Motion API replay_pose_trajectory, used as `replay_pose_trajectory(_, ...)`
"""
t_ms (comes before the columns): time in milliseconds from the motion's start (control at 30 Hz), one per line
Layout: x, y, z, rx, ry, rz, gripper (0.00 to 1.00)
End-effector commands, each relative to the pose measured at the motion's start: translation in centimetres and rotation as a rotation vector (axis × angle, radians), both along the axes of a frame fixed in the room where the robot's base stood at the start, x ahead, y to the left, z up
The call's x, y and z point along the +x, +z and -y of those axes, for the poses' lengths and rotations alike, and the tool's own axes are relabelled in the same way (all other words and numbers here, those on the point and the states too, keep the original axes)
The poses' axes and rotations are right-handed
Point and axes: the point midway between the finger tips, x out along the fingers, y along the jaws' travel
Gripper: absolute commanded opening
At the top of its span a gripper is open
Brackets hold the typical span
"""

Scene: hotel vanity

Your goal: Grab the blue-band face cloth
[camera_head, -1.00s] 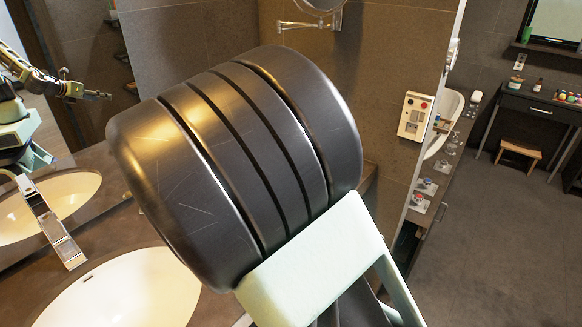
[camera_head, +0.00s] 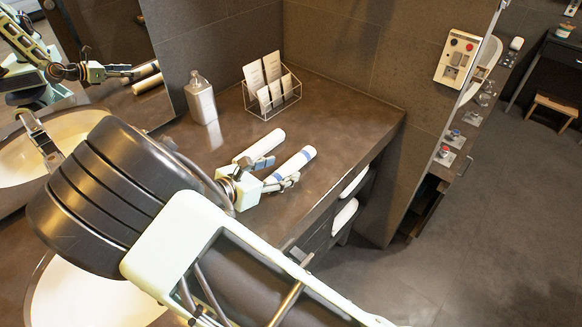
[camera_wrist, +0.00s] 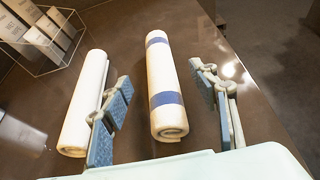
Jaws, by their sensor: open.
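The blue-band face cloth (camera_wrist: 166,82) is a white roll with two blue bands, lying on the brown counter. In the head view it also shows (camera_head: 296,165), partly hidden by my gripper (camera_head: 276,172). In the wrist view my gripper (camera_wrist: 168,108) is open, with one finger on each side of the blue-band roll. Gaps show between the roll and both fingers. A plain white rolled cloth (camera_wrist: 86,103) lies to the left, just outside the left finger; it also shows in the head view (camera_head: 262,146).
A wire rack with cards (camera_head: 272,101) and a soap bottle (camera_head: 202,99) stand at the back of the counter. A sink basin (camera_head: 88,298) is at the left. The counter's front edge (camera_head: 345,187) is right of the rolls. The counter's back right is clear.

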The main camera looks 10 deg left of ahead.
Motion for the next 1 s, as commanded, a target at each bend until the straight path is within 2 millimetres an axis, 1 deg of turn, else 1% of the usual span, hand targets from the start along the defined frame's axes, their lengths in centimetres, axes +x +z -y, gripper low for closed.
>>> replay_pose_trajectory(100,1.2,-1.0,1.1,-0.004,-0.003,0.001,0.55)
replay_pose_trajectory(200,2.4,-1.6,1.7,-0.003,-0.002,0.001,0.55)
replay_pose_trajectory(300,3.0,-2.0,2.1,-0.001,-0.002,0.000,0.55)
replay_pose_trajectory(567,3.2,-2.1,2.2,0.000,-0.001,0.001,0.55)
replay_pose_trajectory(933,3.2,-2.1,2.2,0.000,-0.001,0.000,0.14)
replay_pose_trajectory(1000,3.2,-2.1,2.2,-0.001,-0.001,0.001,0.13)
